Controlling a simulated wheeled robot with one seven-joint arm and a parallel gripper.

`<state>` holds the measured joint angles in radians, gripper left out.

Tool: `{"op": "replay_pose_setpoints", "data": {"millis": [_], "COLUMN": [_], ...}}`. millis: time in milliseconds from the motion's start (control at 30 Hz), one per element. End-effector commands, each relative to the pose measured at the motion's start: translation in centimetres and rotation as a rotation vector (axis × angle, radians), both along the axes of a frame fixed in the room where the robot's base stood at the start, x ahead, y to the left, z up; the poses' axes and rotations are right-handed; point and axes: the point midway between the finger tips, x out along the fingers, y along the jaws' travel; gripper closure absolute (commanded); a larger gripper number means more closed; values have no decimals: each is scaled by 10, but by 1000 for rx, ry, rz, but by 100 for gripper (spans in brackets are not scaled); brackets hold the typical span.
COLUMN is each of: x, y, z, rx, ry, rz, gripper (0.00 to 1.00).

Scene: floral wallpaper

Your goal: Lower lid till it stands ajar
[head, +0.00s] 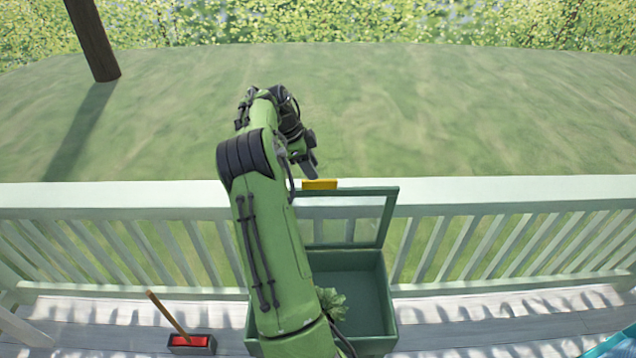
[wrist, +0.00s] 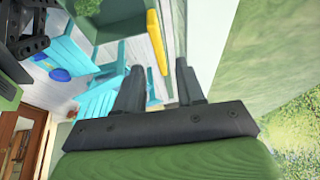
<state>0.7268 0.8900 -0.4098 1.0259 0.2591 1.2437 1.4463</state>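The green box (head: 376,344) stands on the deck, partly hidden by my arm. Its glazed, green-framed lid (head: 387,218) stands raised, close to upright, at the far side by the railing. A yellow handle (head: 320,184) sits on the lid's top edge. My gripper (head: 310,168) is just above and left of the handle in the head view. In the wrist view, my gripper (wrist: 159,68) has its two fingers apart with nothing between them. The yellow handle (wrist: 157,45) shows just beyond the fingertips; I see no contact.
A leafy plant (head: 331,302) is inside the box. A white railing (head: 500,190) runs behind the lid. A small dark box with red inside and a wooden handle (head: 190,344) stands at left. Turquoise chairs (wrist: 75,55) show in the wrist view.

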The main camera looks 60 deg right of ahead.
Motion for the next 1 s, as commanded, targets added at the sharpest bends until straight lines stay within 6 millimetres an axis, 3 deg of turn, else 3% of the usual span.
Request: {"op": "replay_pose_setpoints", "data": {"millis": [100,300,600,867,1000], "x": [-10,-19,-20,-20,-20], "y": [-6,-13,-14,-14,-14], "z": [-27,-54,-58,-58,-58], "rx": [4,2,0,0,-1], "ry": [3,1,-1,-1,0], "rz": [-2,0,1,1,1], "gripper": [62,62,62,100,100]}}
